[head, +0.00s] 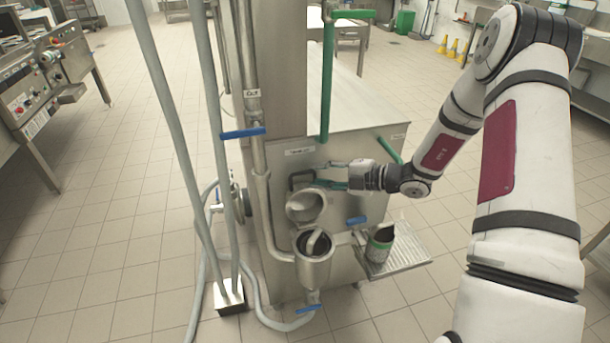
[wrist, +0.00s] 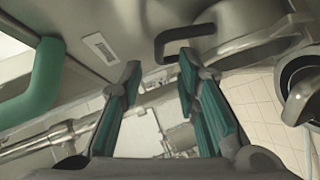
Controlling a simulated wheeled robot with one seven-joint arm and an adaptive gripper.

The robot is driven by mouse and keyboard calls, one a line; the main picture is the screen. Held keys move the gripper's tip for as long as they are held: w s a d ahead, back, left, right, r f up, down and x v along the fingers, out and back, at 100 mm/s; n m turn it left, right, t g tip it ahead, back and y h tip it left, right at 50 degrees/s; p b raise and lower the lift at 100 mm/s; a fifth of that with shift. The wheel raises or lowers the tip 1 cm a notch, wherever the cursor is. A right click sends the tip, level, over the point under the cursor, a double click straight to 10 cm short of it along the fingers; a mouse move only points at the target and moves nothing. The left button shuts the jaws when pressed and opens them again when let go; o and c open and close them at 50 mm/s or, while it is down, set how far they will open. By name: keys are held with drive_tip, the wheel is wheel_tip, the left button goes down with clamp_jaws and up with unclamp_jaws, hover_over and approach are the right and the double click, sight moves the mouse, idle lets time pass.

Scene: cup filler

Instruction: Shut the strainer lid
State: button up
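The strainer lid (head: 304,207) is a round steel disc that stands raised above the strainer body (head: 313,266), so the strainer is open. A bar-shaped metal piece shows inside the body's mouth. In the wrist view the lid (wrist: 235,25) is at the top right, with a dark U-shaped handle (wrist: 180,36). The strainer's rim (wrist: 287,72) is partly cut off at the right edge. My gripper (wrist: 159,72) has its green-padded fingers apart and nothing between them. The handle lies just beyond the fingertips. I cannot tell whether it touches the right finger.
A steel tank (head: 365,120) stands behind the strainer. A green pipe (wrist: 45,75) is left of my fingers. A can (head: 380,243) stands on a drip tray (head: 408,255) at right. A blue-handled valve (head: 243,133) and grey hoses are at left.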

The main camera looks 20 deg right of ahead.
sight(303, 174)
drive_tip(key=shift+x, duration=2.2)
drive_tip(key=shift+c, duration=0.2)
clamp_jaws()
